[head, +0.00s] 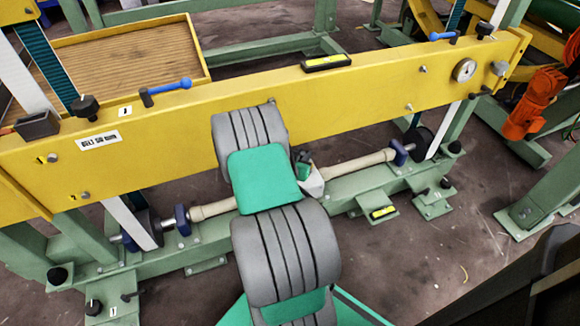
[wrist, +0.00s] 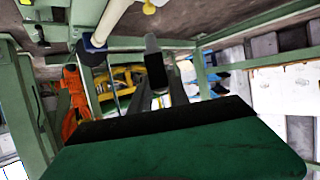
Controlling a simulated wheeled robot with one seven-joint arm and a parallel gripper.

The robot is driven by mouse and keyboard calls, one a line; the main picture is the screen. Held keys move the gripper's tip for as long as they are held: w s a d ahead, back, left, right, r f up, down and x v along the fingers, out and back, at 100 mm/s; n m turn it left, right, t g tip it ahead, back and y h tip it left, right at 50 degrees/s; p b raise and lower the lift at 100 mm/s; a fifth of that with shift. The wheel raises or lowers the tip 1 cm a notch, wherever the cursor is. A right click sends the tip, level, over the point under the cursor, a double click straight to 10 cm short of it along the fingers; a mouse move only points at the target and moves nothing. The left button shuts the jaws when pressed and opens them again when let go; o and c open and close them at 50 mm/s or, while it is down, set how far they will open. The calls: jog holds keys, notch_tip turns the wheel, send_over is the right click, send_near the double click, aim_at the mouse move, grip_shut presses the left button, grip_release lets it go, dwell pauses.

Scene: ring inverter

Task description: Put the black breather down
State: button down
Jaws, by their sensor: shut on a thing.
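My gripper (head: 312,182) is low in front of the yellow beam, beside the cream roller shaft, and mostly hidden behind my green and grey arm. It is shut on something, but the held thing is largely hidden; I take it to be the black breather. In the wrist view a dark blocky piece (wrist: 155,64) stands up in the middle; I cannot tell whether it is a finger or the breather. Similar black caps stand on the beam, one at the left (head: 85,106) and one at the far right (head: 485,30).
The yellow beam (head: 230,110) spans the view, with blue-handled tools (head: 166,91), a yellow level (head: 326,63) and a gauge (head: 464,70). The cream shaft (head: 350,166) runs below it over a green frame (head: 345,195). A wooden-floored yellow tray (head: 130,60) lies behind. Orange equipment (head: 530,100) stands right.

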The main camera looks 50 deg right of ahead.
jog(key=shift+w+d+f+b, duration=0.5)
jog(key=shift+w+f+b, duration=0.55)
jog(key=shift+f, duration=0.7)
jog(key=shift+w+d+f+b, duration=0.55)
jog(key=shift+w+f+b, duration=0.45)
jog(key=shift+f, duration=0.75)
jog(key=shift+w+d+f+b, duration=0.5)
jog(key=shift+w+f+b, duration=0.3)
jog(key=shift+w+f, duration=0.7)
jog(key=c, duration=1.3)
grip_release()
jog(key=shift+s+f, duration=0.2)
jog(key=shift+s, duration=0.1)
jog(key=shift+o, duration=0.2)
jog(key=shift+a+r+p, duration=0.2)
jog(key=shift+r+p, duration=0.2)
jog(key=shift+p, duration=0.1)
jog(key=p+v, duration=0.3)
jog(key=v, duration=0.8)
jog(key=shift+a, duration=0.25)
jog(key=shift+s+f, duration=0.1)
jog(key=shift+s, duration=0.1)
